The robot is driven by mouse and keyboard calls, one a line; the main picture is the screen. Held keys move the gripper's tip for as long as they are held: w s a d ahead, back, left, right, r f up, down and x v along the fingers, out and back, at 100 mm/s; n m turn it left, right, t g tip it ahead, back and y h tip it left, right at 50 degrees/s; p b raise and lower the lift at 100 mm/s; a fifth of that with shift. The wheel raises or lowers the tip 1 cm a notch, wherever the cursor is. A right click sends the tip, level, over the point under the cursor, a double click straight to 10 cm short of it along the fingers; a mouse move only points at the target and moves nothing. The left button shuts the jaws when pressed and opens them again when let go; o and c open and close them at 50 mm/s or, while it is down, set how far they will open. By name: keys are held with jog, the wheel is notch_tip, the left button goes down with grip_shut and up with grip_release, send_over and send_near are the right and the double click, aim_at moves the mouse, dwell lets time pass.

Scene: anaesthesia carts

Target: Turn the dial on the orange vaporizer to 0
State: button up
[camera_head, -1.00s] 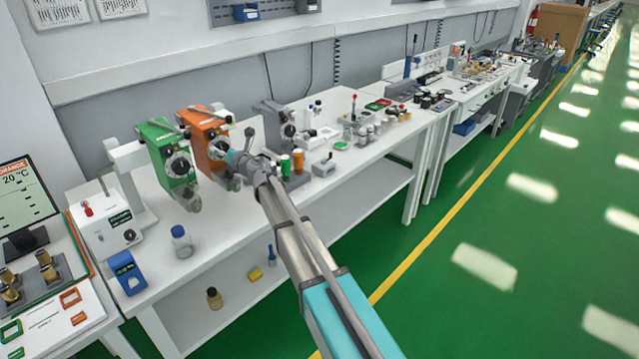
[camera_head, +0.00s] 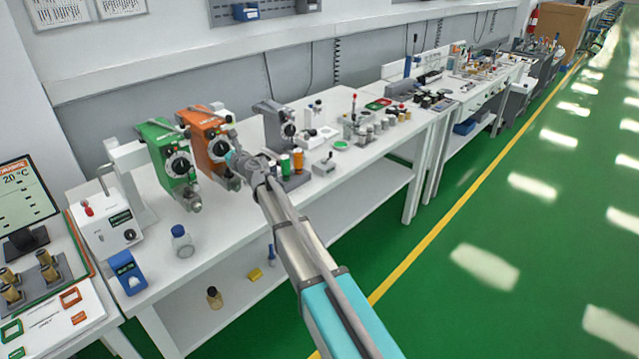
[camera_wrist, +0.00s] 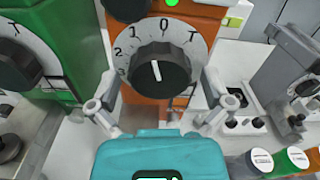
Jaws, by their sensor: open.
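The orange vaporizer (camera_head: 207,138) stands on the white bench, right of a green one. Its black dial (camera_wrist: 160,70) is centred in the wrist view, on a pale scale reading 3, 2, 1, 0, T from left to right. The dial's white mark points up and slightly left, seemingly between 1 and 0. My gripper (camera_wrist: 160,90) is open, with one finger on each side of the dial; contact cannot be told. In the head view my gripper (camera_head: 236,151) is in front of the vaporizer, at its right side.
The green vaporizer (camera_head: 165,155) with its own dial is close on the left. A grey device (camera_head: 275,125) and orange and green cylinders (camera_head: 298,160) stand close on the right. The bench front near the glass bottle (camera_head: 181,241) is mostly clear.

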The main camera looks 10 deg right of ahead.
jog(key=v, duration=1.4)
jog(key=s+d+f+m+h, duration=0.2)
jog(key=d+m+h, duration=0.5)
jog(key=d+m, duration=0.3)
jog(key=s+d+f+m+g+h, duration=0.1)
jog(key=d+m+h, duration=0.6)
jog(key=m, duration=0.9)
jog(key=shift+s+d+f+m, duration=0.3)
jog(key=shift+s+d+f, duration=0.55)
jog(key=shift+d+f, duration=0.55)
jog(key=shift+d+r, duration=0.1)
jog(key=shift+r, duration=0.05)
jog(key=w+a+r+n+y, duration=0.2)
jog(key=a+n+y, duration=0.5)
jog(key=a+n, duration=0.3)
jog(key=w+a+r+n+t+y, duration=0.1)
jog(key=a+n+y, duration=0.6)
jog(key=n, duration=0.9)
jog(key=w+a+r, duration=0.1)
jog(key=a+r, duration=0.1)
jog(key=a, duration=0.1)
jog(key=shift+w, duration=0.4)
